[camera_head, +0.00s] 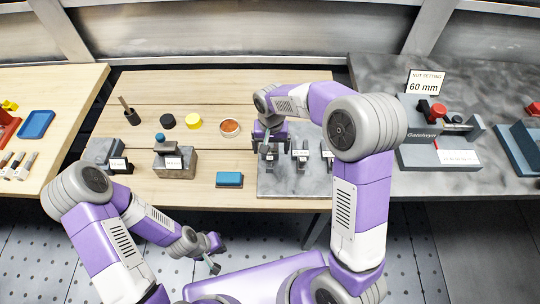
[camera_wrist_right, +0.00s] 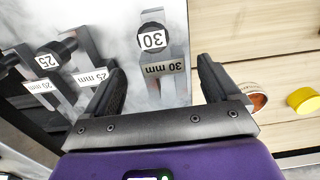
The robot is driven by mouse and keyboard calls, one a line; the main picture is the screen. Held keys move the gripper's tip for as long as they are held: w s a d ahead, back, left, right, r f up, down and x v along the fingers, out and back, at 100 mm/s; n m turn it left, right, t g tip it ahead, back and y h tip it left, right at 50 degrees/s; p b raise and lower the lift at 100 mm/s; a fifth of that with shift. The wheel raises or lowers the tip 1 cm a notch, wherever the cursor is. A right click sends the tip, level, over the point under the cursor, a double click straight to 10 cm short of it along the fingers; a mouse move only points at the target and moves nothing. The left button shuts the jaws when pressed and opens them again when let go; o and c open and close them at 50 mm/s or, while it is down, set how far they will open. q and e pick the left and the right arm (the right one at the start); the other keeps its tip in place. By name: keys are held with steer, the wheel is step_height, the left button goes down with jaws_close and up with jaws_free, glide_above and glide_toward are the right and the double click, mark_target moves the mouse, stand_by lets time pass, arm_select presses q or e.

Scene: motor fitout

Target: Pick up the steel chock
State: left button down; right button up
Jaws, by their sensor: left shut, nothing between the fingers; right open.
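Several grey metal pieces with size labels stand on a grey plate (camera_head: 285,187). I cannot tell by name which piece is the steel chock. My right gripper (camera_head: 268,143) is open above the leftmost piece. In the right wrist view, the piece labelled 30 mm (camera_wrist_right: 164,67), with a black round top marked 30, shows between and beyond the open fingers. A piece marked 25 (camera_wrist_right: 88,77) and one marked 20 mm (camera_wrist_right: 38,86) stand to its left. My left gripper (camera_head: 214,254) is shut and empty, low in front of the bench.
A fixture (camera_head: 436,150) stands right, by a "NUT SETTING 60 mm" sign (camera_head: 424,82).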

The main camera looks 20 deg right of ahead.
mark_target(270, 153)
step_height(270, 153, down, 4)
steer(key=shift+a+r+b, duration=0.15)
steer(key=shift+r+b, duration=0.1)
steer(key=shift+b, duration=0.15)
steer(key=shift+r, duration=0.1)
jaws_close()
